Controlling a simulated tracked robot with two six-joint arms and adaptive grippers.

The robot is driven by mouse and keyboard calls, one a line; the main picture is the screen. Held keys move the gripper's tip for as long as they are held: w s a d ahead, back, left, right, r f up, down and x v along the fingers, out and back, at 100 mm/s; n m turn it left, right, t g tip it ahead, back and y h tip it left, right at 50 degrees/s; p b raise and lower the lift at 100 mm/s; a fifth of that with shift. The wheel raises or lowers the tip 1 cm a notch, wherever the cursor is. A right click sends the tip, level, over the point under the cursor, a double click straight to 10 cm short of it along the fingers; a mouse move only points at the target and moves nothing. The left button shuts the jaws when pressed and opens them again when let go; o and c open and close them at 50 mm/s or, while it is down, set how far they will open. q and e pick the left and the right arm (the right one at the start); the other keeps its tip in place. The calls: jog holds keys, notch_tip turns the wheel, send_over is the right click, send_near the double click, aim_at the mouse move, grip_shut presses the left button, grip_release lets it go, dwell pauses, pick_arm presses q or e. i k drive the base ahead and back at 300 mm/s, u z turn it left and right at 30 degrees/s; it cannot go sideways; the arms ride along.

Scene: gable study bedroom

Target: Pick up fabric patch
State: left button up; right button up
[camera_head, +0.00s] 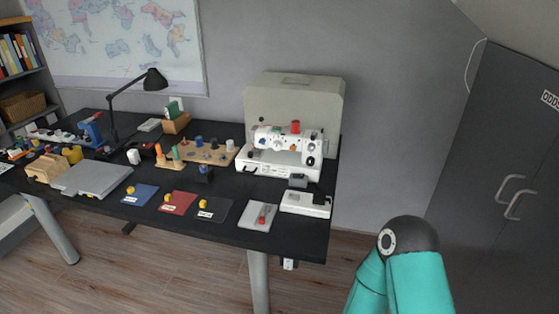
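Several flat, square, cloth-like pieces lie in a row near the front of the black desk (110,205). They are a blue one (148,190), a red one (186,198) and a dark grey one (222,212). Each has a small yellow object and a white label on it. I cannot tell which one is the fabric patch. A light grey piece (253,213) with a small red object (262,216) lies to their right. Neither of my grippers shows. Only a teal link of mine is in view at lower right, well apart from the desk.
A white sewing machine (282,152) stands at the back right, with its pale cover (295,105) behind. A white box-like device (304,204) sits at the right edge. A wooden spool rack (208,153), a black lamp (130,98) and a grey laptop-like slab (98,178) stand farther left. A dark cabinet (500,170) is at right.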

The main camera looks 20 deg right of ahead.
aim_at(212, 208)
jog(key=u, duration=0.4)
jog(key=i, duration=1.25)
jog(key=u, duration=0.2)
